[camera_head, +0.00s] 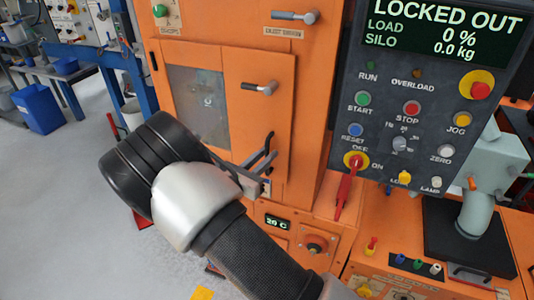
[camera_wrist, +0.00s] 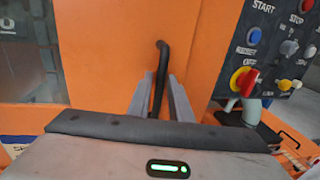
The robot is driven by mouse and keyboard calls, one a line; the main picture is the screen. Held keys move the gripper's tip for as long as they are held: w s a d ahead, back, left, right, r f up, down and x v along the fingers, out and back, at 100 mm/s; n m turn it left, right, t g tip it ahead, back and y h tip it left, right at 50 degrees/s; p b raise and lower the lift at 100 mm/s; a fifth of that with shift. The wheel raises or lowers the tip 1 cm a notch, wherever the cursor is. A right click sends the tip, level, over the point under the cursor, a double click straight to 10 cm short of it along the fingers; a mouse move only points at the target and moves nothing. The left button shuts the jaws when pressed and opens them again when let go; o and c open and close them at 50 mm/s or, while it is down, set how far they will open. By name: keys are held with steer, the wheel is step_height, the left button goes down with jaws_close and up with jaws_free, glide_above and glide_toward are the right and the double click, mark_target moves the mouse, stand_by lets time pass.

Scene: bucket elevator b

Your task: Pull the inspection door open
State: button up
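The inspection door (camera_head: 278,125) is an orange panel with a dark window (camera_head: 200,105) on the machine's front, and it looks closed. A black bar handle (camera_wrist: 162,65) stands out from the orange surface; in the head view it shows beside my fingertips (camera_head: 269,142). My gripper (camera_wrist: 160,90) points at the panel with one grey finger on each side of this handle. The fingers look apart, with a slim gap to the right of the bar. My wrist hides the door's lower left in the head view.
A lever latch (camera_head: 258,88) is on the door, and another lever (camera_head: 295,16) is above it. A control panel (camera_head: 425,120) reading LOCKED OUT stands close on the right, with a red key-like tag (camera_head: 345,190) hanging from it. Grey floor (camera_head: 70,200) is clear at left.

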steer(key=shift+w+d, duration=0.25)
steer(key=shift+w, duration=0.15)
steer(key=shift+c, duration=0.2)
jaws_close()
steer(key=shift+s+a, duration=0.1)
